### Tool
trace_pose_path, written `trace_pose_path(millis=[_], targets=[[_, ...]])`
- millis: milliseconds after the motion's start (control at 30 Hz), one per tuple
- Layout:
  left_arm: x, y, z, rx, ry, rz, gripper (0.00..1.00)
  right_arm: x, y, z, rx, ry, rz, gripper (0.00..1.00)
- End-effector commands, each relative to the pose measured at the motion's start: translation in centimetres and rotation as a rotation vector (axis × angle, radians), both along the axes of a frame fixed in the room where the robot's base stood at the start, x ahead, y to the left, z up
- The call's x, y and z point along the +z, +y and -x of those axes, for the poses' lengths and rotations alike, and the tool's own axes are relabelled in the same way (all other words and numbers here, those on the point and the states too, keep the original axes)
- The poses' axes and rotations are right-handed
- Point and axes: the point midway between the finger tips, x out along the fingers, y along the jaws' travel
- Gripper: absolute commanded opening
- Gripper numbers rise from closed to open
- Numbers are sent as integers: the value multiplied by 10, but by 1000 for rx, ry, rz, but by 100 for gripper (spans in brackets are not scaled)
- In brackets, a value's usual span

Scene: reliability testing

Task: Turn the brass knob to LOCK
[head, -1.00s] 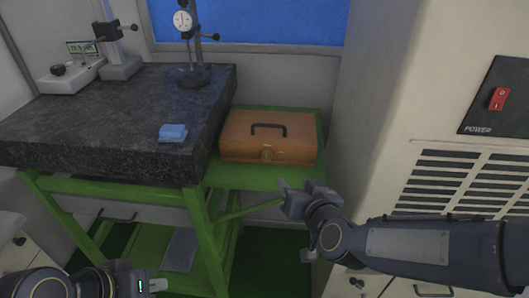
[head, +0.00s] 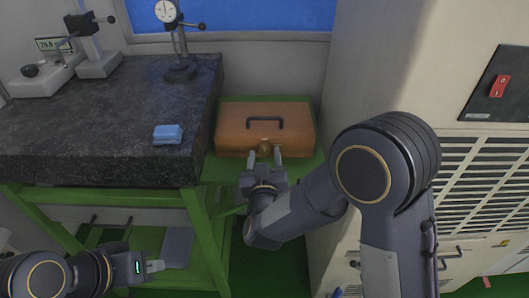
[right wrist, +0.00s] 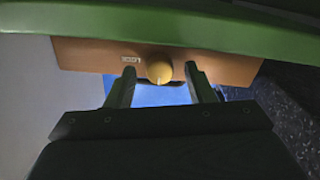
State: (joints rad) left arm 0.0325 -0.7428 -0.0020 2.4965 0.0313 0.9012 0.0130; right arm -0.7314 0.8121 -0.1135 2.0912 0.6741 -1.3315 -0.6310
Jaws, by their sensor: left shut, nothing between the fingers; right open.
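A brown wooden case (head: 232,137) with a dark handle (head: 265,122) stands on the green stand. Its brass knob (head: 264,147) is on the front face, partly hidden in the head view. In the right wrist view the round knob (right wrist: 159,70) shows a small pale mark at its lower edge, and a small label (right wrist: 131,59) sits left of it, upside down. My right gripper (head: 265,155) is open, with a fingertip on each side of the knob and gaps visible. Whether the fingertips reach past the knob's face is unclear. My left gripper (head: 157,266) is shut and empty, low at the left.
A dark granite slab (head: 100,120) with a blue block (head: 168,134) and a dial gauge stand (head: 180,70) lies left of the case. A beige cabinet (head: 390,70) with a red power switch (head: 498,86) rises close on the right. The green shelf (right wrist: 160,25) runs just under the case.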

Motion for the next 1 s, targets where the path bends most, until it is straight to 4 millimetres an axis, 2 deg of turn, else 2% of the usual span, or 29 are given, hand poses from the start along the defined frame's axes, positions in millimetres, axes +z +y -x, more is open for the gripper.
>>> trace_pose_path(millis=[100,367,700,1000], targets=[[2,0,0,0,0,0,0,0,0,-8,0,0,1,49],[2,0,0,0,0,0,0,0,0,-9,1,0,0,49],[2,0,0,0,0,0,0,0,0,-9,1,0,0,5],[-7,0,0,0,0,0,0,-2,0,-9,1,-1,-34,4]])
